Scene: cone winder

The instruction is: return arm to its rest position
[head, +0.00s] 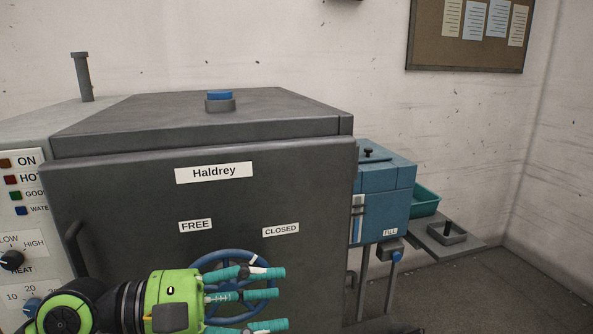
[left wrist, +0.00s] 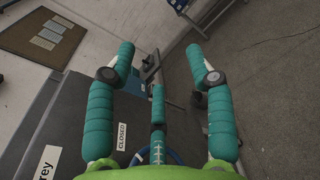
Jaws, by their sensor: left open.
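My left gripper (head: 276,298) is at the bottom of the head view, with its green body and teal fingers pointing right. Its fingers are spread apart with nothing between them; they also show open in the left wrist view (left wrist: 160,62). It is in front of the blue handwheel (head: 224,256) on the dark grey machine door (head: 120,215) and hides part of it. I cannot tell whether the fingers touch the wheel. The wheel stands below labels reading FREE (head: 195,225) and CLOSED (head: 281,230). My right gripper is not in view.
A control panel (head: 22,230) with lamps and knobs is at the left. A door handle (head: 74,248) sticks out near it. A blue tank (head: 385,200), a teal tray (head: 425,200) and a grey shelf (head: 465,246) stand at the right. Bare floor (head: 510,295) lies beyond.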

